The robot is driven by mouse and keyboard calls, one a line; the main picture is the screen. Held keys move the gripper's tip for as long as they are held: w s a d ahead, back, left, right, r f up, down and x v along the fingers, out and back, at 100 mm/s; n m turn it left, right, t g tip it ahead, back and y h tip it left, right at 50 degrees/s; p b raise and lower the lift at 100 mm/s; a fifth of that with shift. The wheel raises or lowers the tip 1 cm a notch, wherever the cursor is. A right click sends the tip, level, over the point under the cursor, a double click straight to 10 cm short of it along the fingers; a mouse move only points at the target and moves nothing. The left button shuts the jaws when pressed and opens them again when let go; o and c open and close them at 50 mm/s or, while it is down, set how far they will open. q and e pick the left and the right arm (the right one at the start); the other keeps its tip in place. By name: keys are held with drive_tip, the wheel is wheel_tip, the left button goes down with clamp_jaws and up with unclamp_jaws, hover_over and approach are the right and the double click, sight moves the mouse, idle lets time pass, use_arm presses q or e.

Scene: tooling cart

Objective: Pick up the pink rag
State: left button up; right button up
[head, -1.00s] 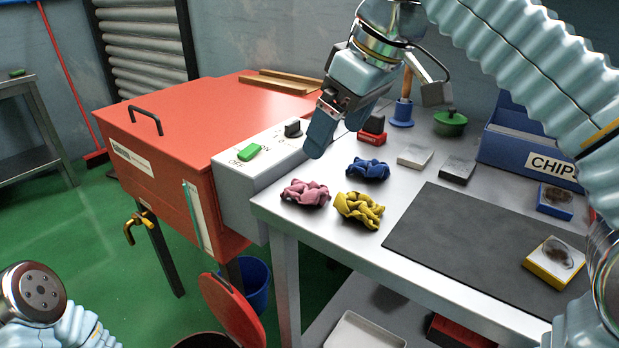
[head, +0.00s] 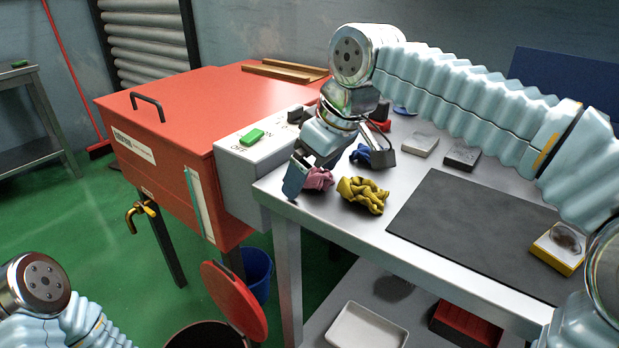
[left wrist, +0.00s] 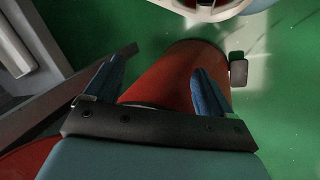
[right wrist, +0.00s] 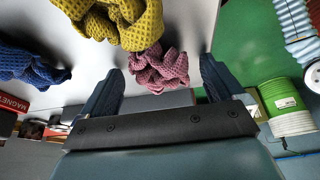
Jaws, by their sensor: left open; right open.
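The pink rag (head: 319,179) lies crumpled near the left end of the steel table, partly hidden behind my right gripper in the head view. My right gripper (head: 302,180) is open and points down just beside and above it. In the right wrist view the pink rag (right wrist: 160,68) shows ahead, between the two open fingertips (right wrist: 158,82), with nothing held. My left gripper (left wrist: 155,85) is open and empty over the floor in the left wrist view. In the head view only part of my left arm shows, at the lower left.
A yellow rag (head: 363,195) lies just right of the pink one, and a blue rag (head: 372,156) lies behind it. A red machine with a grey switch panel (head: 262,138) borders the table's left. A dark mat (head: 470,225) lies to the right.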

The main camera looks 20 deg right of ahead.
sight(313, 170)
drive_tip(key=c, duration=1.1)
drive_tip(key=shift+c, duration=0.2)
drive_tip(key=shift+r, duration=0.15)
drive_tip(key=shift+r, duration=0.25)
wheel_tip(313, 170, up, 3)
drive_tip(key=shift+f+p, duration=0.2)
drive_tip(key=shift+p, duration=0.25)
drive_tip(key=s+a+r, duration=0.8)
drive_tip(key=s+r, duration=0.1)
drive_tip(key=s, duration=0.2)
drive_tip(key=shift+a+r+p, duration=0.35)
